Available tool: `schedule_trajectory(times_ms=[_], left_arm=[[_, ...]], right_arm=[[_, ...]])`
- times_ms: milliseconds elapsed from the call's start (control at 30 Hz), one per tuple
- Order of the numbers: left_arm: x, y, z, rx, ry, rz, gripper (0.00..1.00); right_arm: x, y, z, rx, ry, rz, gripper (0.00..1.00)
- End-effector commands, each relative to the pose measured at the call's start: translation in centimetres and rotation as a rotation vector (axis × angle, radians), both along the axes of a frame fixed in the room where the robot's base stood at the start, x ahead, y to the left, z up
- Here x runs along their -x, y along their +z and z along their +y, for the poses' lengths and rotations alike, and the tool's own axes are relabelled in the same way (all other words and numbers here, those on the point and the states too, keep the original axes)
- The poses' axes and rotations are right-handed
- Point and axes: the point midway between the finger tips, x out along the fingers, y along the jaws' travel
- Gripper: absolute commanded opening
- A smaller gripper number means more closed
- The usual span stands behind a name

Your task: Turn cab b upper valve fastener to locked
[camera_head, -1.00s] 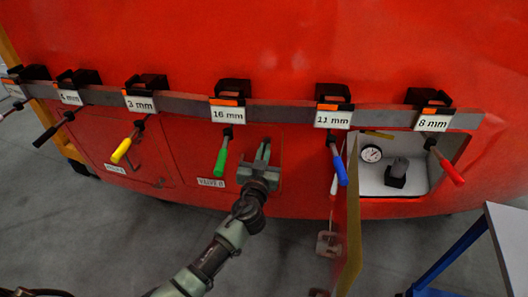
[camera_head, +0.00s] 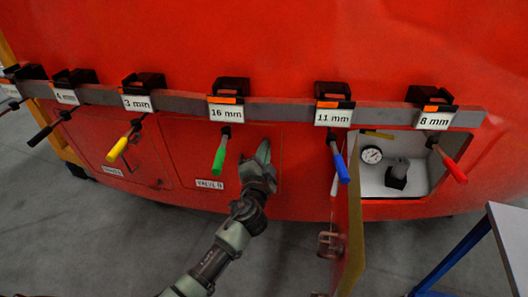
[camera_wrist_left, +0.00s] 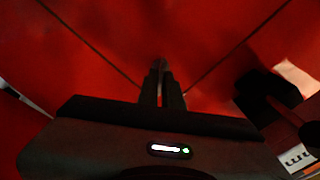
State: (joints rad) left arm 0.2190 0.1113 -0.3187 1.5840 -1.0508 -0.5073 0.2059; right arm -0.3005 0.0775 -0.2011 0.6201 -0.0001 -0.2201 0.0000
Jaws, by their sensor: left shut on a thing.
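The valve panel labelled VALVE B (camera_head: 190,150) is a closed red door in the lower red nosecone, and its label (camera_head: 209,184) sits at its lower edge. My left gripper (camera_head: 263,150) reaches up to the right part of this panel, below the grey rail. In the left wrist view my gripper's fingers (camera_wrist_left: 163,88) are close together on a small thing at the panel seams, which looks like the upper valve fastener (camera_wrist_left: 159,64). The fingers hide most of it, so its turn position cannot be read. My right gripper is not in view.
A grey rail (camera_head: 285,114) with several hanging coloured-handle tools runs above the panel. The green (camera_head: 219,156) and blue (camera_head: 342,166) handles flank my gripper. An open door (camera_head: 352,235) juts out right of my arm, beside a compartment with a gauge (camera_head: 371,155).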

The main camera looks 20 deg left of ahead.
Motion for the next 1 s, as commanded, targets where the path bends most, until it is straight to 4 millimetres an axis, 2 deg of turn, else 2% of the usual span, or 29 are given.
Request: schedule_trajectory(times_ms=[500,1000], left_arm=[[-0.01,-0.19,-0.04,-0.436,0.0,0.068,0.0],[0.0,-0.36,-0.08,-0.601,0.0,0.094,0.0]], right_arm=[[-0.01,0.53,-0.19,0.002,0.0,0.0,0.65],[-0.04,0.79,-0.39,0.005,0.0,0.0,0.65]])
